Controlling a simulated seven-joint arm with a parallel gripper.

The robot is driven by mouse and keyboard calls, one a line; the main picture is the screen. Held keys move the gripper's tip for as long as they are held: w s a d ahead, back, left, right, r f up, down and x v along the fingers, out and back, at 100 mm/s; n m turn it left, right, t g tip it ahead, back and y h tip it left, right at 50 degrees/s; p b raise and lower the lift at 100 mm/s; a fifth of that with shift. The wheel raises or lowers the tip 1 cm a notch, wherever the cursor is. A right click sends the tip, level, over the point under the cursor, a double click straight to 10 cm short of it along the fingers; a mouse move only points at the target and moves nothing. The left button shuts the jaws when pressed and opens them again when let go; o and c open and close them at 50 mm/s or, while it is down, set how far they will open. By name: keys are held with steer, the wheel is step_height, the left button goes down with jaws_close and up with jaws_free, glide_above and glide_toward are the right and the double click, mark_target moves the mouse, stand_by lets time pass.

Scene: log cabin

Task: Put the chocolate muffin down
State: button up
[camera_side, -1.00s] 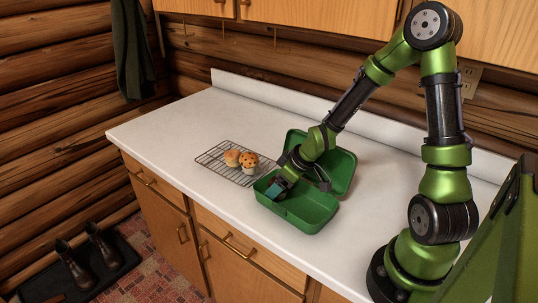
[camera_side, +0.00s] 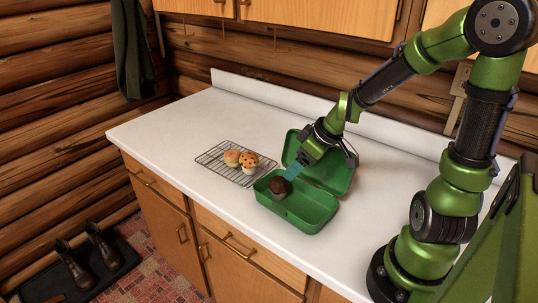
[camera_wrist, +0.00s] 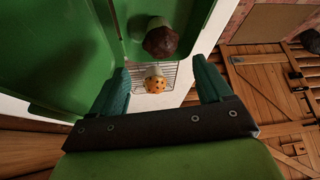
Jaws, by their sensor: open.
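The chocolate muffin (camera_side: 280,187) sits upright in the left part of the open green lunch box (camera_side: 312,214). It has a dark brown top, and in the wrist view the muffin (camera_wrist: 160,40) lies beyond my fingertips. My gripper (camera_side: 292,171) is above and behind the muffin, just to its right in the side view. In the wrist view my gripper (camera_wrist: 160,80) has its two teal fingers wide apart with nothing held between them.
A wire cooling rack (camera_side: 215,157) left of the box holds a plain muffin (camera_side: 232,158) and a chocolate-chip muffin (camera_side: 249,161). The box's raised lid (camera_side: 335,172) stands behind its base. The white counter (camera_side: 175,135) is clear at the left.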

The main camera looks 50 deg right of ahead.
steer(key=s+a+r+m+t+y, duration=0.1)
steer(key=s+a+r+m, duration=0.4)
steer(key=s+a+r, duration=0.4)
step_height(320, 180, up, 4)
steer(key=shift+s+a+r+m, duration=0.1)
steer(key=shift+s+a+m, duration=0.15)
steer(key=shift+a+m, duration=0.25)
